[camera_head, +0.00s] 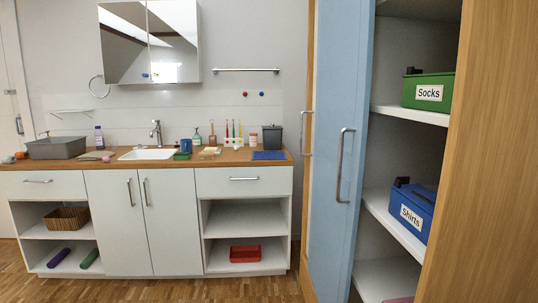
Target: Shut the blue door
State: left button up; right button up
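The blue door (338,95) belongs to a tall wooden wardrobe at the right of the head view. It stands open, and the shelves to its right are exposed. A long vertical metal handle (344,165) is on its face. A second metal handle (304,142) shows at its left; I cannot tell which panel it is on. Neither of my grippers is in view, so nothing is seen touching the door.
Wardrobe shelves (408,114) hold a green Socks box (429,92) and a blue Shirts box (411,217). A white washstand (170,230) with a wooden top stands left along the back wall. The wooden floor (180,290) in front of it looks clear.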

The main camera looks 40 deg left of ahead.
aim_at(345, 33)
jog(key=i+l+u, duration=0.15)
jog(key=u, duration=0.95)
jog(key=i+j+z, duration=0.15)
jog(key=j, duration=0.25)
jog(key=i+j+z, duration=0.15)
jog(key=j, duration=0.25)
